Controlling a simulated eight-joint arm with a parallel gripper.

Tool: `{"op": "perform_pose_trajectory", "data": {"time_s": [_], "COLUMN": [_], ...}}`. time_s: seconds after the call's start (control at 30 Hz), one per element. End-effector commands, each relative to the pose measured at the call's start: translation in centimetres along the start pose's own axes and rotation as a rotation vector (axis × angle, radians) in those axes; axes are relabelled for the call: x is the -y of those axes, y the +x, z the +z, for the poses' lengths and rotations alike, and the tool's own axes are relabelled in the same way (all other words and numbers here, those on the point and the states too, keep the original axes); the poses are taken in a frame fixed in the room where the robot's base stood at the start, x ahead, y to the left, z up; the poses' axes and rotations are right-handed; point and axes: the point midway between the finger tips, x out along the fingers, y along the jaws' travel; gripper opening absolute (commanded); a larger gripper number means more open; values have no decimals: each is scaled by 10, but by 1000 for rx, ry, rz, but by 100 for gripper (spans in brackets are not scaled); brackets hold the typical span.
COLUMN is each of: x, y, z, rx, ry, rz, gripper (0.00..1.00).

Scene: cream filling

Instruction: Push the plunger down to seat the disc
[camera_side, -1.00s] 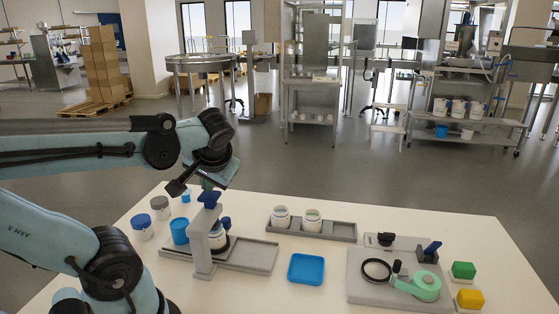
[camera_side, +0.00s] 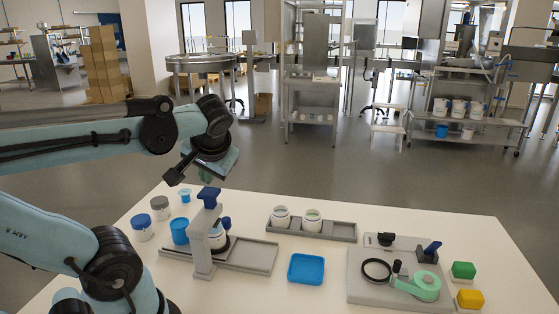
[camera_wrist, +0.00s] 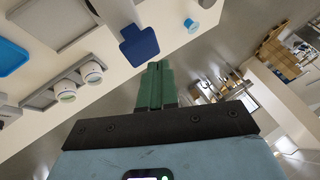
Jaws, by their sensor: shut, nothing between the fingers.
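The press stand (camera_side: 203,250) rises from the grey tray and has a blue plunger (camera_side: 209,198) at its top. A white jar (camera_side: 219,239) stands under the press, partly hidden by the post. The disc cannot be made out. The blue plunger head also shows in the wrist view (camera_wrist: 139,45), just ahead of and left of my fingertips. My gripper (camera_wrist: 154,66) is shut with its green fingers together and nothing between them. In the side view it is above the plunger, with a visible gap.
Blue-lidded and grey-lidded jars (camera_side: 142,230) and a blue cup (camera_side: 180,232) stand left of the press. Two open jars (camera_side: 312,218) sit in a grey holder behind right. A blue tray (camera_side: 306,269) and a tape fixture (camera_side: 370,290) lie to the right.

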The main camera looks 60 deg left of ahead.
Motion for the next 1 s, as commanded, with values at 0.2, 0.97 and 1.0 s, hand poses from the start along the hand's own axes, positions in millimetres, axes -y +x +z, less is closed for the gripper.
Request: {"op": "perform_pose_trajectory", "data": {"time_s": [0.2, 0.97, 1.0], "x": [1, 22, 23], "y": [-2, -41, -43], "z": [-1, -22, -23], "rx": [0, 0, 0], "ry": [0, 0, 0], "rz": [0, 0, 0], "gripper": [0, 0, 0]}}
